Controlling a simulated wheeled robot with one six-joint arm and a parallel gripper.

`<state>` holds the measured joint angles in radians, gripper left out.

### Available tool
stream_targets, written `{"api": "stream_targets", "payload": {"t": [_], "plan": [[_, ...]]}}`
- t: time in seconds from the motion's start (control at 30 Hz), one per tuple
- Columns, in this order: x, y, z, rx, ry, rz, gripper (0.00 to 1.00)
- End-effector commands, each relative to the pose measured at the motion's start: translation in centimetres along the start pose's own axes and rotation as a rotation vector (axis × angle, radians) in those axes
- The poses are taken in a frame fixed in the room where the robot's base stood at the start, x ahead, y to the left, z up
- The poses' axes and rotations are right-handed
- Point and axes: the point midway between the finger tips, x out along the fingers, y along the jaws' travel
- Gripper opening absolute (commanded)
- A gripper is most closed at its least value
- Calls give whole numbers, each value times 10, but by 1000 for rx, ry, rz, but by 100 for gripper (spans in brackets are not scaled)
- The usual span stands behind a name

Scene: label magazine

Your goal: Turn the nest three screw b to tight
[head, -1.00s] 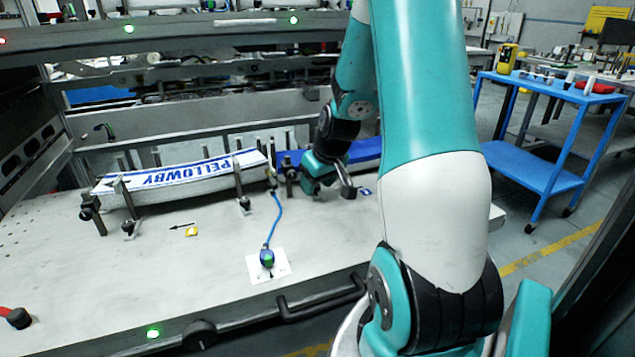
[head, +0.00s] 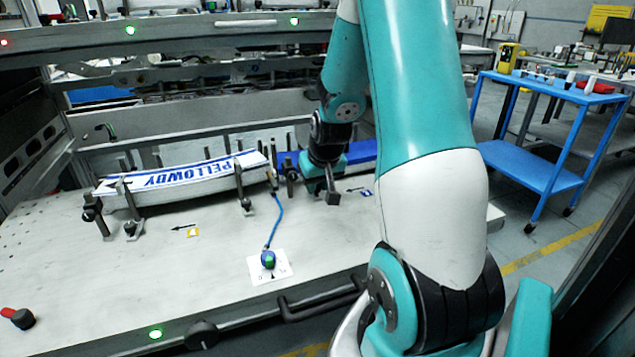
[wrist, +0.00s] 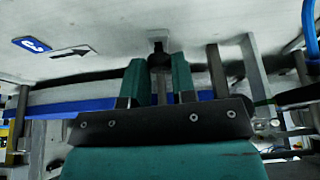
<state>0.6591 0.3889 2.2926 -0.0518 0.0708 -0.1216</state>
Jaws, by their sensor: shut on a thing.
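My gripper (wrist: 159,72) points down at the right-hand nest in the head view (head: 322,184). In the wrist view its two teal fingers are shut on a dark clamp screw (wrist: 158,62), with a pale grey end showing beyond the fingertips. I cannot read which screw it is, and my gripper hides most of it in the head view. The nest's blue label stack (head: 362,153) lies behind my gripper, and it also shows in the wrist view (wrist: 75,107). A blue number tag (head: 366,193) with a black arrow is on the deck beside it.
A PELLOWBY label stack (head: 180,176) lies in the nest to the left, among dark upright posts (head: 240,185). The front deck (head: 120,285) is mostly clear.

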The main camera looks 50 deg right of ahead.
Motion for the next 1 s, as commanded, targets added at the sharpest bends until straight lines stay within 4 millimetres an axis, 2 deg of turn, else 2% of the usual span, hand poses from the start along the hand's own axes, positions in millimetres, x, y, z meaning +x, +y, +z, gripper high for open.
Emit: {"api": "stream_targets", "payload": {"t": [0.07,0.1,0.17,0.2,0.47,0.57,0.77,1.0], "plan": [[0,0,0,0,0,0,1],[0,0,0,0,0,0,34],[0,0,0,-1,0,0,48],[0,0,0,-1,0,0,50],[-1,0,0,-2,1,-1,50],[-7,0,-1,-2,2,-1,50],[-46,0,-2,-2,6,0,50],[-109,0,-2,-2,7,0,50]]}}
